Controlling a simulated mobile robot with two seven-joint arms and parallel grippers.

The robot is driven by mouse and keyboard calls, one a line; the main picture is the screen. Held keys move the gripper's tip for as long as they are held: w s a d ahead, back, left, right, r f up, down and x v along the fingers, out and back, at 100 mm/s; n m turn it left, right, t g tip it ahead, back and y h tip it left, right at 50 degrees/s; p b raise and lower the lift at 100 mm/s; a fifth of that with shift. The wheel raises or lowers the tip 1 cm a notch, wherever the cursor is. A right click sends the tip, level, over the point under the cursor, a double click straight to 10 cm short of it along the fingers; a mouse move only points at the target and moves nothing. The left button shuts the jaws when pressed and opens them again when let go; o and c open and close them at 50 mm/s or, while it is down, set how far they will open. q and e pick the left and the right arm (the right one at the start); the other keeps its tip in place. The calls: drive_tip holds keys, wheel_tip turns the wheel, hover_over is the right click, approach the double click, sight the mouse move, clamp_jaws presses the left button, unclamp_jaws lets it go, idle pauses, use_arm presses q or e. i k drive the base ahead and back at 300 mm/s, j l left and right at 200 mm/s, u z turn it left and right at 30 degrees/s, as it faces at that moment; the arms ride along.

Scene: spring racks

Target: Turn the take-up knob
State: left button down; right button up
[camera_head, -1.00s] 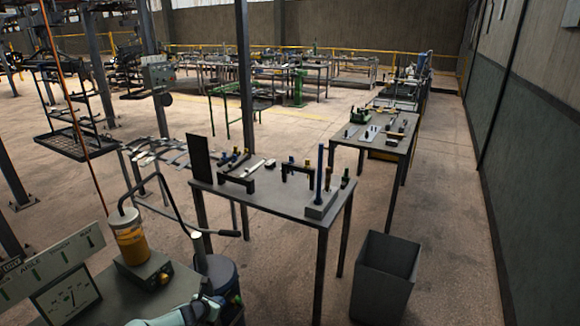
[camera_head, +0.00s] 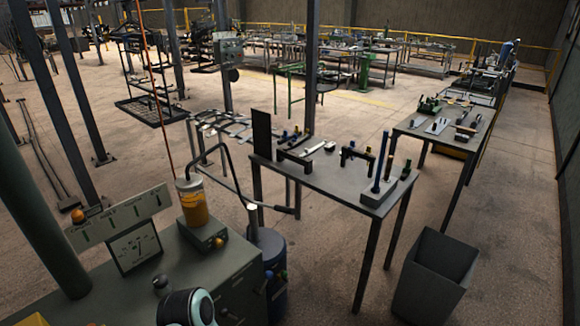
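A grey-green bench unit (camera_head: 215,290) fills the lower left. On it stand a labelled panel (camera_head: 122,215), a dial gauge plate (camera_head: 134,248) and an orange jar (camera_head: 194,205) on a small box. A small dark round knob (camera_head: 160,283) sits on the bench top, and an orange knob (camera_head: 78,216) is on the panel's top left. I cannot tell which is the take-up knob. A white and teal part of my arm (camera_head: 186,307) shows at the bottom edge, close to the dark knob. Neither of my grippers is visible.
A blue drum (camera_head: 268,255) with a bent handle stands right of the bench. Beyond it is a table (camera_head: 330,178) with tools, and a dark bin (camera_head: 437,275) at lower right. Floor is open between the tables.

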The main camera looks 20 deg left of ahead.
sight(161, 281)
drive_tip(key=u, duration=1.9)
drive_tip(key=l+u, duration=0.8)
drive_tip(key=k+l+u, duration=0.2)
drive_tip(key=l+u, duration=0.25)
